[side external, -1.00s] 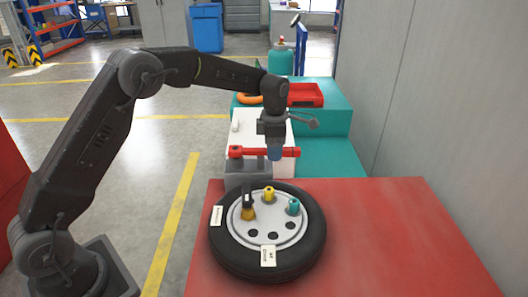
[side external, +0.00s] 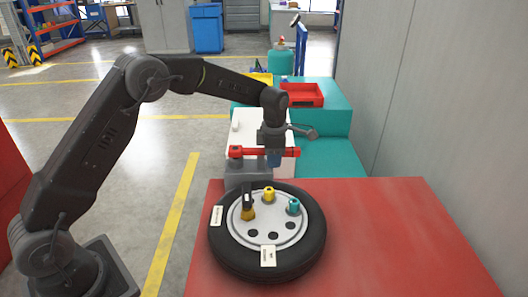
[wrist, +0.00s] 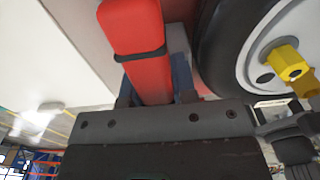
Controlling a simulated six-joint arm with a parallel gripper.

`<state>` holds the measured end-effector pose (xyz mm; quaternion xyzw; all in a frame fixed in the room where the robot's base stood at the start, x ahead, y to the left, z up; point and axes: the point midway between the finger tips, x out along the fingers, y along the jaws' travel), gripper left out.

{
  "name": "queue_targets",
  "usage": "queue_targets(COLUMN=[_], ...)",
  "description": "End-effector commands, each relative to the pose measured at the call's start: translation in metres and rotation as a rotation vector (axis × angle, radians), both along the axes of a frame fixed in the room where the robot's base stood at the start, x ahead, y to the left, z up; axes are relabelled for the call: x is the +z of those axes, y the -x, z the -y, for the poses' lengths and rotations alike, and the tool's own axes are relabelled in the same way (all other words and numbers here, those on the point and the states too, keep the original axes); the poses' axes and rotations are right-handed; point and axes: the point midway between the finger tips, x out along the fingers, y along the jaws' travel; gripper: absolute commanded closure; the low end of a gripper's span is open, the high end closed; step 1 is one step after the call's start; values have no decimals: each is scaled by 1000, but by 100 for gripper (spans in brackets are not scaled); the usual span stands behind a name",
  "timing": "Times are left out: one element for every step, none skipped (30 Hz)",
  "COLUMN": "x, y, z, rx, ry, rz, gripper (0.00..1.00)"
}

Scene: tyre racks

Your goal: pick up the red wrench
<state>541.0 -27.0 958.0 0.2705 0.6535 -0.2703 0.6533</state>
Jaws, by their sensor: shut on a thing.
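The red wrench (side external: 246,152) lies level across the top of a grey stand (side external: 246,178) behind the tyre in the side external view. My gripper (side external: 274,160) is around the wrench's right part, pointing down, and is shut on it. In the wrist view the red wrench (wrist: 135,35) runs from the top edge down between the two blue-grey fingers of my gripper (wrist: 155,85), with a dark band around it.
A tyre (side external: 310,245) with yellow and teal caps on its wheel lies on the red table (side external: 400,240), close by the stand. The table's right side is clear. A white surface (side external: 240,130), teal blocks (side external: 335,155) and a red tray (side external: 303,95) are behind.

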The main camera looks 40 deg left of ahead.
Motion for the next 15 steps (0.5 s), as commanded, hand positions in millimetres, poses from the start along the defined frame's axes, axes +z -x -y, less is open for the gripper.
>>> queue_targets(x=[0, 0, 0, 1, 1, 1, 1, 1, 1, 1, 2, 3, 4, 6, 9], y=[0, 0, 0, 0, 0, 0, 0, 0, 0, 0, 0, 0, 0, -1, -1], z=[0, 0, 0, 0, 0, 0, 0, 0, 0, 0, 0, 0, 0, 0, 0], rx=[0, 0, 0, 0, 0, 0, 0, 0, 0, 0, 0, 0, 0, 0, 0], ry=[0, 0, 0, 0, 0, 0, 0, 0, 0, 0, 0, 1, 0, 0, 1], rz=[0, 0, 0, 1, 1, 1, 1, 1, 1, 1, 1, 2, 3, 3, 4], gripper=[96, 99, 100, 100, 100, 100, 100, 100, 100, 100, 100, 100, 100, 100, 100])
